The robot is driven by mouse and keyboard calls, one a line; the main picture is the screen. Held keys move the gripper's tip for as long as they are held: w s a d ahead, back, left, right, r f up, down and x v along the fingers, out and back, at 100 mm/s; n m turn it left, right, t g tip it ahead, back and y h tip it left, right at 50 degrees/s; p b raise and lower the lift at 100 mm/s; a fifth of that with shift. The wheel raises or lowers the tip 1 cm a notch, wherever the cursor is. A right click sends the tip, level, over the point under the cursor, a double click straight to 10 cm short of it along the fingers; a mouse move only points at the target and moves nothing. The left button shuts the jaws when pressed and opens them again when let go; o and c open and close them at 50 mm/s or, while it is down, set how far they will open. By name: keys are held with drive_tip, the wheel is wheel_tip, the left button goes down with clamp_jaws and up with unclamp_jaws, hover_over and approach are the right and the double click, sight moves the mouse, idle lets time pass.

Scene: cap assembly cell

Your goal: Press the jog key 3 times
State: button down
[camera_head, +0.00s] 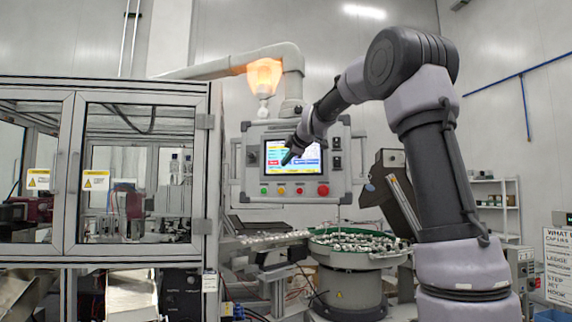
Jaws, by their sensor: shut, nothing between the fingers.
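The control panel (252,186) hangs from a grey arm at the middle of the view, with a lit touchscreen (308,165) in its centre. I cannot read which key is the jog key. My gripper (287,159) is shut and empty, its dark tip pointing down and left in front of the screen. I cannot tell whether it touches the screen. It hides part of the display.
A glazed machine enclosure (212,185) fills the left side. A bowl feeder (350,259) full of small parts stands below the panel, with a feed track (262,240) to its left. An orange lamp (264,76) glows above the panel. Shelves (497,192) stand at the right.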

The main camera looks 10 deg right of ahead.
drive_tip(key=shift+w+d, duration=0.15)
drive_tip(key=shift+w, duration=0.15)
drive_tip(key=shift+w+d, duration=0.15)
drive_tip(key=shift+w, duration=0.15)
idle(0.5)
drive_tip(key=shift+s, duration=0.1)
drive_tip(key=shift+s+a, duration=0.35)
drive_tip(key=shift+s, duration=0.2)
drive_tip(key=shift+s+a, duration=0.35)
drive_tip(key=shift+s, duration=0.4)
drive_tip(key=shift+s+a, duration=0.4)
drive_tip(key=shift+s, duration=0.35)
drive_tip(key=shift+s+a, duration=0.35)
drive_tip(key=shift+s, duration=0.4)
drive_tip(key=shift+a, duration=0.1)
idle(3.6)
